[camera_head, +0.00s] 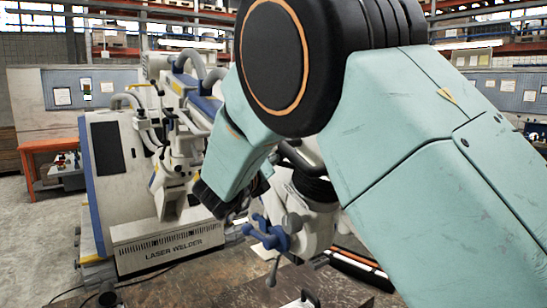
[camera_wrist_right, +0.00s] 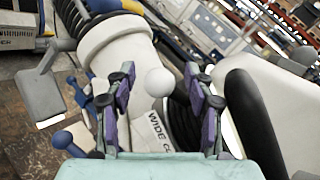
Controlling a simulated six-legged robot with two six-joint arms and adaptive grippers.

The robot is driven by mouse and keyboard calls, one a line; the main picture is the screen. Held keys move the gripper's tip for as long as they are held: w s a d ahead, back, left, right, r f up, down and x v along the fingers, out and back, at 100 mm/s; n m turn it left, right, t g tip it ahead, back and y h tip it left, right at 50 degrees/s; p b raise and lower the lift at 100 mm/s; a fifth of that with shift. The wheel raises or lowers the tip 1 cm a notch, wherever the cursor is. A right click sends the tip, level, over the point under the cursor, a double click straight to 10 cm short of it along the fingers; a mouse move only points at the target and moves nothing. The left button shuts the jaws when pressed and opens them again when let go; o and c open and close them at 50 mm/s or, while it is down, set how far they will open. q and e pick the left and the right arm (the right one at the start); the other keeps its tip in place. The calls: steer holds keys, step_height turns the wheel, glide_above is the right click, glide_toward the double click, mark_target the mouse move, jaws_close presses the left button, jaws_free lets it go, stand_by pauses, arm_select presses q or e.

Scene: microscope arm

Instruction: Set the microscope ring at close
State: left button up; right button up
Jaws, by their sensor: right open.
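The microscope head (camera_head: 312,238) is pale grey with blue knobs and a dark ribbed collar, partly hidden behind my right arm in the head view. In the right wrist view its white cylindrical body (camera_wrist_right: 122,48) fills the upper middle. A pale surface (camera_wrist_right: 152,128) below carries the word "WIDE" and part of another word. A white ball knob (camera_wrist_right: 159,82) shows between the fingers of my right gripper (camera_wrist_right: 160,84). The gripper is open, with a purple-and-black finger on either side of the knob. I cannot tell if it touches. The ring's setting is partly hidden. My left gripper is out of view.
A blue handle (camera_head: 265,232) juts out from the microscope head. A dark tabletop (camera_head: 225,285) lies below. An orange bench (camera_head: 45,150) stands farther back at the left.

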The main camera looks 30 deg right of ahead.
steer(key=shift+w+d+f, duration=0.2)
steer(key=shift+w+d, duration=0.1)
steer(key=shift+d, duration=0.1)
steer(key=shift+s+a+r, duration=0.4)
steer(key=shift+s+a, duration=0.1)
steer(key=shift+s, duration=0.05)
steer(key=c, duration=0.4)
steer(key=shift+w+d+f, duration=0.15)
steer(key=shift+w+f, duration=0.1)
steer(key=shift+w, duration=0.1)
steer(key=c, duration=0.5)
steer(key=shift+f, duration=0.1)
jaws_close()
steer(key=shift+s, duration=0.1)
